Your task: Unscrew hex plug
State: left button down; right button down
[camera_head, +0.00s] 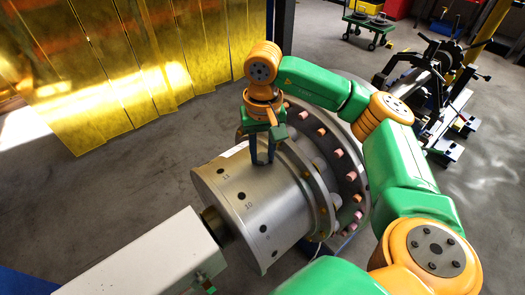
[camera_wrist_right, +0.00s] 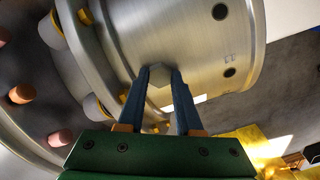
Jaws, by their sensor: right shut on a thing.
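The silver rotor drum (camera_head: 252,205) has numbered dark holes in its side and a large flange (camera_head: 318,165) with several pink and grey plugs or bolts. My right gripper (camera_head: 262,160) points down at the top of the drum, near the flange. In the right wrist view my right gripper's (camera_wrist_right: 160,78) two blue-grey fingers reach the drum surface. They are closed on a small grey hex plug (camera_wrist_right: 159,97) between them. The plug's lower part, and whether it still sits in its hole, cannot be made out. My left gripper is not seen.
A white box beam (camera_head: 150,262) meets the drum's shaft at lower left. Yellow translucent curtains (camera_head: 100,60) hang at the back left. A green cart (camera_head: 370,25) and a dark wheeled machine (camera_head: 435,75) stand behind at right. The floor left of the drum is clear.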

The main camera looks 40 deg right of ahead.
jog(key=n, duration=1)
jog(key=c, duration=0.5)
grip_release()
jog(key=shift+a+r, duration=0.1)
jog(key=shift+c, duration=0.3)
